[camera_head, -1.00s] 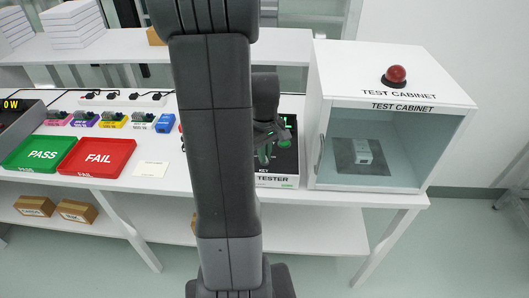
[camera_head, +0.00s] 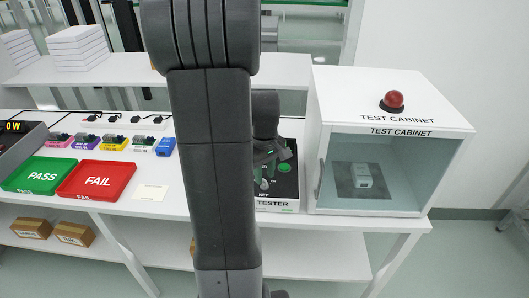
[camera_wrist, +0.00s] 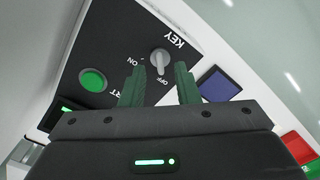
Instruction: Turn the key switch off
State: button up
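The key switch (camera_wrist: 159,62) is a grey knob on the black panel of the tester (camera_wrist: 112,62), with ON and OFF marks beside it in the wrist view. Its grip lies roughly along the line to the OFF mark; I cannot tell for sure which end is the pointer. My gripper (camera_wrist: 160,84) is open, its two green fingers on either side of the OFF mark, with the knob just beyond and between the tips. Contact is not visible. In the head view my gripper (camera_head: 266,182) is over the tester (camera_head: 272,206), and it hides the switch.
The test cabinet (camera_head: 394,131) with a red dome lamp (camera_head: 393,101) stands close at right. Green PASS (camera_head: 38,175) and red FAIL (camera_head: 97,180) trays lie left.

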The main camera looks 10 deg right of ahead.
aim_at(264, 179)
notch_tip(264, 179, up, 12)
dwell(0.3)
jog(key=shift+f, duration=0.1)
notch_tip(264, 179, down, 14)
jog(key=shift+r, duration=0.1)
dwell(0.5)
